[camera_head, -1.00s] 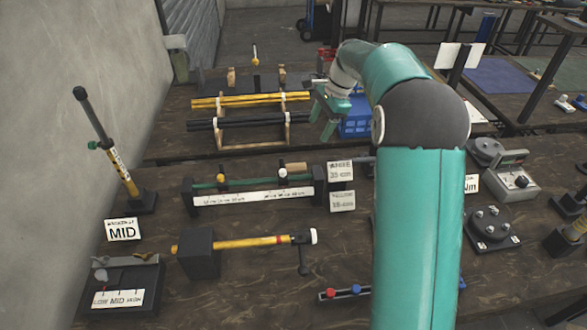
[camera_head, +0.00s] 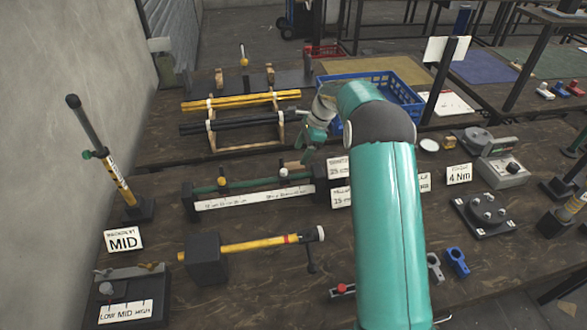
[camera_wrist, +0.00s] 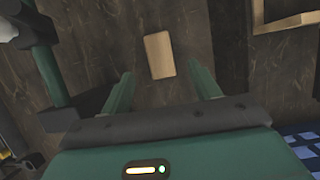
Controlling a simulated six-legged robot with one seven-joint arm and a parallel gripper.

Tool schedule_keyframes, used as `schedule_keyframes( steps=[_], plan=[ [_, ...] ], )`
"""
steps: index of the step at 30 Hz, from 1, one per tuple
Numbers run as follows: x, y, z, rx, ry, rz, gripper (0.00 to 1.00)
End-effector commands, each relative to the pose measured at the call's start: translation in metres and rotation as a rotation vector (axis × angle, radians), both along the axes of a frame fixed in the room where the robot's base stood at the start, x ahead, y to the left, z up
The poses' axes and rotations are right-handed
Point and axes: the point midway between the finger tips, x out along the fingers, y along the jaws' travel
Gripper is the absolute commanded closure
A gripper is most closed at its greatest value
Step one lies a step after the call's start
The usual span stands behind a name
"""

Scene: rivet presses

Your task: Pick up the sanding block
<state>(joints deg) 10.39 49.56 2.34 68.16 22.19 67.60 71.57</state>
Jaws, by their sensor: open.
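The sanding block, a small tan block (camera_wrist: 159,55), lies on the dark wooden bench top in the wrist view. It shows just beyond and between my fingertips, apart from both. In the head view the tan block (camera_head: 291,165) shows partly behind the green bar of a gauge stand, close below my gripper (camera_head: 304,150). My gripper also shows in the wrist view (camera_wrist: 163,78), with its two green fingers spread and nothing between them. How high the fingertips are above the bench is hard to tell.
The gauge stand with a green bar (camera_head: 250,183) stands right in front of the block. A rack with yellow and black rods (camera_head: 240,122) is behind it. A blue crate (camera_head: 408,92) stands to the right. Signs and presses crowd the front bench.

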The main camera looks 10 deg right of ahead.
Motion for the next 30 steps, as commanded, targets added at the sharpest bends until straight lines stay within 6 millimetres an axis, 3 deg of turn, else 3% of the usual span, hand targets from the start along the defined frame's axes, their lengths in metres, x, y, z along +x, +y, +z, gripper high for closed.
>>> schedule_keyframes(
  steps=[7,15,22,23,30],
  plan=[
    [0.000,0.008,-0.017,0.001,0.001,-0.001,0.38],
    [0.000,0.023,-0.052,0.000,0.001,-0.002,0.38],
    [0.000,0.024,-0.054,0.000,-0.001,-0.003,0.38],
    [0.000,0.024,-0.054,0.000,-0.001,-0.003,0.40],
    [0.000,0.024,-0.054,0.000,-0.001,-0.002,0.87]
  ],
)
